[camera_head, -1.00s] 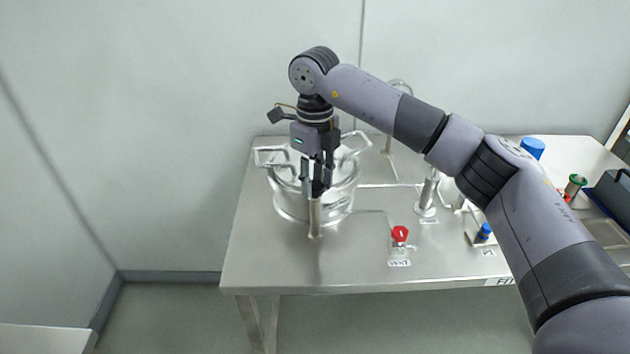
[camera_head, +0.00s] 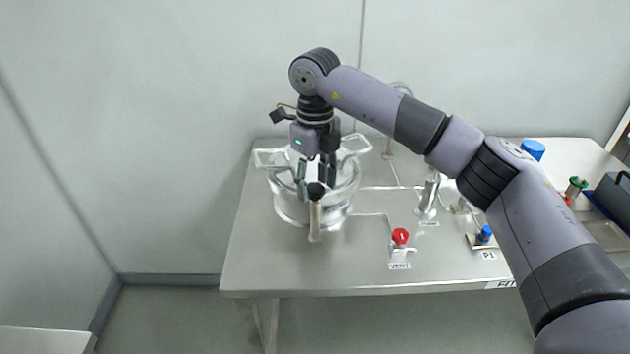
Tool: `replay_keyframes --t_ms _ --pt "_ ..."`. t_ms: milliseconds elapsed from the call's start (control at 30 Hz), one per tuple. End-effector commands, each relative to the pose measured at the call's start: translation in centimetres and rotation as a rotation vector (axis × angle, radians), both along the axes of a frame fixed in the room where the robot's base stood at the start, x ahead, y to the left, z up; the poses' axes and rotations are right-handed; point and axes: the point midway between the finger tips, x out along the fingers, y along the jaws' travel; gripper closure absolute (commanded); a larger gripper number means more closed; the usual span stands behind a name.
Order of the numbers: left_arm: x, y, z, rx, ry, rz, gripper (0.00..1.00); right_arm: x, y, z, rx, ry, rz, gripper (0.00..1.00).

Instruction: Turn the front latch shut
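The front latch has a black knob (camera_head: 316,191) on top of a pale metal post (camera_head: 315,222). It stands at the front of a shiny round vessel (camera_head: 345,199) on the steel table. My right gripper (camera_head: 316,184) points down at the knob from above. Its fingers are spread apart, one to the left of the knob and one to the right and slightly behind. Whether a finger touches the knob I cannot tell. The gripper and arm hide part of the vessel's top. My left gripper is not in view.
The steel table (camera_head: 300,270) has a red vent valve (camera_head: 400,236) right of the vessel and a blue-knobbed valve (camera_head: 486,232) further right. A metal cylinder (camera_head: 429,195) stands between them. The table's front left is clear.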

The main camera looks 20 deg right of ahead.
Motion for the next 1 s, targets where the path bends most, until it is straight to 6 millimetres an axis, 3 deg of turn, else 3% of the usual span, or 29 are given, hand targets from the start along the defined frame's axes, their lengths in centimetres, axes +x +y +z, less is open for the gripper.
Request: replay_keyframes --t_ms 300,433,800,1000 --pt "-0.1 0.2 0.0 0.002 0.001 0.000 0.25 0.0 0.0 0.0 0.000 0.002 0.002 0.48" --pt "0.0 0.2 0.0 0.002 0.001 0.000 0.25 0.0 0.1 0.9 0.000 0.000 0.002 0.48" --pt "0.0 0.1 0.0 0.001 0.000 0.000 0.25 0.0 0.1 8.4 0.001 -0.002 0.001 0.48" --pt "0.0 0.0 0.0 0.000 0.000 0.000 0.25 0.0 0.0 11.1 0.000 0.000 0.001 0.48"
